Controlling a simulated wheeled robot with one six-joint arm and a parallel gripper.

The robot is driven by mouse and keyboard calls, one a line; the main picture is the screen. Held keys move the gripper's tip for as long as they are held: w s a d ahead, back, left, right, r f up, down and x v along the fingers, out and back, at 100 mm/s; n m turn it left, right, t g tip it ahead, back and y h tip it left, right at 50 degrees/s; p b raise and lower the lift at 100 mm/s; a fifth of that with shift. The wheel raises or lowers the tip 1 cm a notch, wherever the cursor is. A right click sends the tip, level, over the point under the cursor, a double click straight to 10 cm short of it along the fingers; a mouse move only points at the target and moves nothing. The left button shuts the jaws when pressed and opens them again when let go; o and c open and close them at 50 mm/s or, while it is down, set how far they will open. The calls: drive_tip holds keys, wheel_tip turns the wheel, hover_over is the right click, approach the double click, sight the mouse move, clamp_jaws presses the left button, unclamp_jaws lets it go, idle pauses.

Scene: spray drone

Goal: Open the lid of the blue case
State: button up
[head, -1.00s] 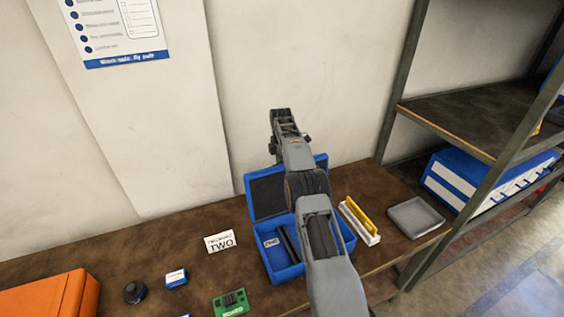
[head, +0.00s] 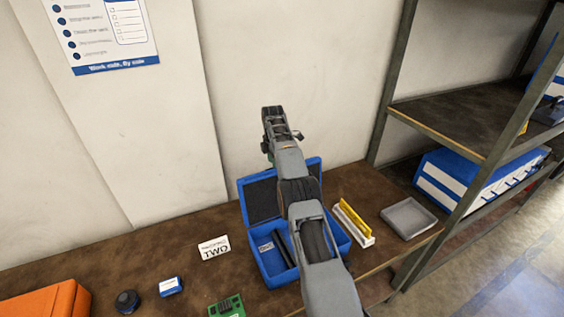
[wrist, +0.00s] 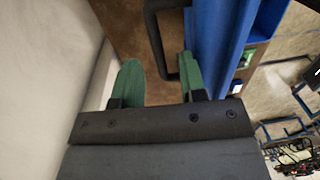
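The blue case (head: 272,262) stands on the brown bench with its lid (head: 262,201) raised, leaning back toward the wall. The lid's inside is dark. Inside the case lie a small label and dark strips; my arm hides its right part. My gripper (wrist: 158,75) shows two green fingers spread apart in the wrist view. A black handle loop (wrist: 155,35) passes between them, near the right finger, beside a blue surface (wrist: 218,45) that looks like the case. In the head view the gripper is above and behind the lid, its fingers mostly hidden.
A yellow item in a white holder (head: 354,224) and a grey tray (head: 409,218) stand right of the case. A TWO card (head: 214,248), green board (head: 227,306), blue box (head: 171,286) and orange case (head: 45,301) are left. The wall is close behind; a shelf rack (head: 460,125) stands right.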

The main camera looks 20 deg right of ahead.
drive_tip(key=shift+s+r+b, duration=0.1)
drive_tip(key=shift+s+b, duration=0.15)
drive_tip(key=shift+b, duration=0.95)
drive_tip(key=s+r+b, duration=0.1)
drive_tip(key=r, duration=0.1)
drive_tip(key=s+r+b, duration=0.2)
drive_tip(key=s+a+r+b, duration=0.1)
drive_tip(key=s+b, duration=0.1)
drive_tip(key=shift+r, duration=0.4)
drive_tip(key=s+a+r+b, duration=0.1)
drive_tip(key=s+r+b, duration=0.3)
drive_tip(key=s, duration=0.4)
drive_tip(key=shift+s+a+b, duration=0.15)
drive_tip(key=shift+a+b, duration=0.1)
drive_tip(key=shift+b, duration=0.1)
drive_tip(key=shift+r, duration=0.1)
